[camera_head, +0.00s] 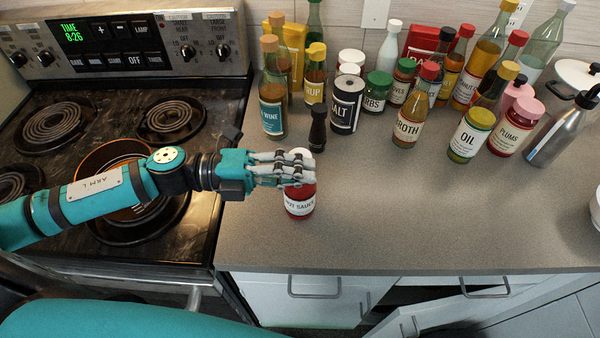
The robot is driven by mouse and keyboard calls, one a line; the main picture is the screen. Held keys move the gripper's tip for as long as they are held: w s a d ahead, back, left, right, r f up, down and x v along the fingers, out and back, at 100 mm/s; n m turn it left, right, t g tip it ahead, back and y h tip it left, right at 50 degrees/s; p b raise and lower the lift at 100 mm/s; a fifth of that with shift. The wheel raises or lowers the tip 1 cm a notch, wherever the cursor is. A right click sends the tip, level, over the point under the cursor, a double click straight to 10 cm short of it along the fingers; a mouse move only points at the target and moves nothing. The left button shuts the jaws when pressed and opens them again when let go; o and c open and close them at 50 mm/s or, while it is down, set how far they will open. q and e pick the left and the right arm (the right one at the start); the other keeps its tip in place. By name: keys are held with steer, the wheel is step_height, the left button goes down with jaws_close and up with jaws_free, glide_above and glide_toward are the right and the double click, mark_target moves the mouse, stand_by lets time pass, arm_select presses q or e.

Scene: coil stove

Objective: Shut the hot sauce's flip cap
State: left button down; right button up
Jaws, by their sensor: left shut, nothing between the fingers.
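The hot sauce (299,207) is a red bottle with a white label, standing upright on the grey counter just right of the stove. My left gripper (308,168) is shut and empty, with its fingers over the top of the bottle. The fingers hide most of the flip cap; a bit of white shows around them. I cannot tell whether the cap is open or shut, or whether the fingers touch it. My right gripper is not in view.
The coil stove (235,135) with a pan (100,160) is on the left. A small dark bottle (317,130), the salt (345,105) and several other bottles stand behind. A steel bottle (562,132) is at right. The front counter (420,220) is clear. A cabinet door (480,305) below is open.

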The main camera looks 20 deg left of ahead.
arm_select(q)
steer(key=shift+f, duration=0.2)
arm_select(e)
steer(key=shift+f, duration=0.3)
arm_select(q)
steer(key=c, duration=1.5)
jaws_free()
steer(key=shift+r, duration=0.1)
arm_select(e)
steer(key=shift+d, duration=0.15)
arm_select(q)
steer(key=shift+v, duration=6.05)
